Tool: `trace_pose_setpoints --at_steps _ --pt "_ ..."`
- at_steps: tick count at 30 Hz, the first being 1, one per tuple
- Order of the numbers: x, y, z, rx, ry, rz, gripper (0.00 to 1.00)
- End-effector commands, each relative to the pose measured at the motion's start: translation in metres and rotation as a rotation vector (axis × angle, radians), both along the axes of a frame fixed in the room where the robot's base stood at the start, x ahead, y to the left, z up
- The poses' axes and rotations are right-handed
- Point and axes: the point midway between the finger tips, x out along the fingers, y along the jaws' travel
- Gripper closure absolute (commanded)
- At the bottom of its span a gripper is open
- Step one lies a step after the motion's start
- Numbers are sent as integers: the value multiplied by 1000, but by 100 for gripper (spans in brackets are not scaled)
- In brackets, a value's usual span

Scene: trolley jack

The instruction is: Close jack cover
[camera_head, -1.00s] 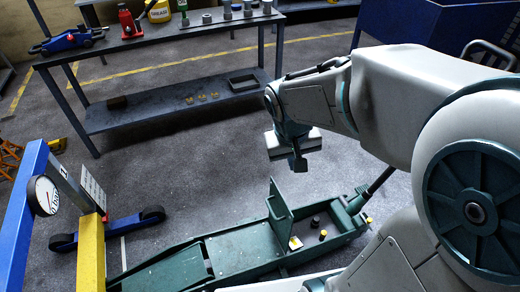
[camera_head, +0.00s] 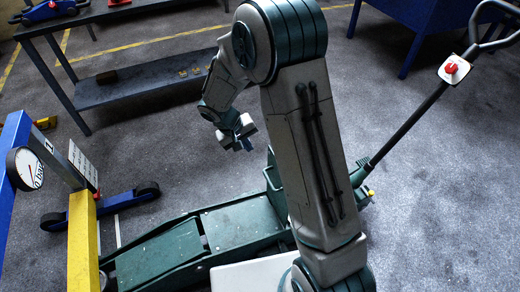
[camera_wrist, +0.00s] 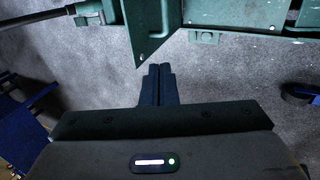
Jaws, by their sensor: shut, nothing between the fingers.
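The green trolley jack (camera_head: 245,222) lies on the floor, its long body running from lower left to the middle. Its cover (camera_head: 271,170) shows as a raised green plate just left of my arm; the arm hides much of it. In the wrist view the cover (camera_wrist: 150,28) juts from the jack body (camera_wrist: 235,14) toward my fingers. My gripper (camera_head: 244,143) is shut and empty, above the floor on the far side of the jack, near the cover. In the wrist view the closed fingertips (camera_wrist: 158,70) lie just below the cover's corner; I cannot tell whether they touch.
The jack's handle (camera_head: 410,122), with a red knob (camera_head: 451,68), slopes up to the right. A blue and yellow press frame with a gauge (camera_head: 24,168) stands at left. A dark shelf table (camera_head: 140,85) is behind. Grey floor is clear between table and jack.

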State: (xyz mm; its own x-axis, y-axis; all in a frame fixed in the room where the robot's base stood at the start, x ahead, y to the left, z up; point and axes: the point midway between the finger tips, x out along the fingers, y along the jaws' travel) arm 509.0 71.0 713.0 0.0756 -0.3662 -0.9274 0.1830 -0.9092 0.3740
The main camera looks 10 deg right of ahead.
Motion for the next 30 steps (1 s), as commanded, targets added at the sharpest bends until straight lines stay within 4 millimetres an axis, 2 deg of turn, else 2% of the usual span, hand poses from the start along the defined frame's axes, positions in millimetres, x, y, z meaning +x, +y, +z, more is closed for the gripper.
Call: trace_pose_setpoints --at_steps 14,15,21,30 --pt "6 -36 -90 -1 5 -2 100" --pt "8 -46 -84 0 1 -7 100" --pt "13 -68 -84 0 1 -5 100" --pt "14 -75 -84 1 1 -3 100"
